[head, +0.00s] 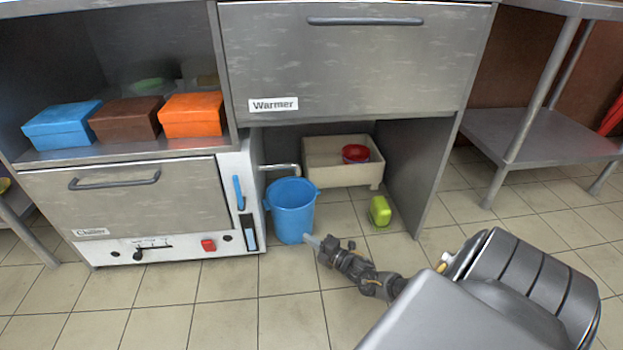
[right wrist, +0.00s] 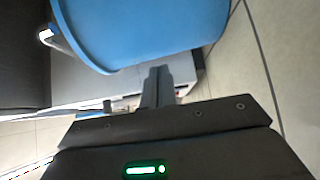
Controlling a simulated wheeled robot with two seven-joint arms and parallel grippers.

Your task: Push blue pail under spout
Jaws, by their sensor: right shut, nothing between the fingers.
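The blue pail (head: 291,212) stands upright on the tiled floor, beside the right side of the chiller cabinet. The grey spout (head: 280,167) sticks out to the right from that cabinet's side. In the head view its end shows just above the pail's far rim; I cannot tell whether it is over the opening. My right gripper (head: 312,241) is shut and empty, low at the pail's lower right. I cannot tell whether its tips touch the pail. In the right wrist view the pail (right wrist: 150,28) fills the top, just past the shut fingers (right wrist: 158,78).
A beige basin (head: 318,172) holding a red bowl (head: 355,153) stands behind the pail under the warmer (head: 350,60). A lime green object (head: 380,211) lies on the floor to the right. The chiller (head: 140,200) borders the left. Floor in front is clear.

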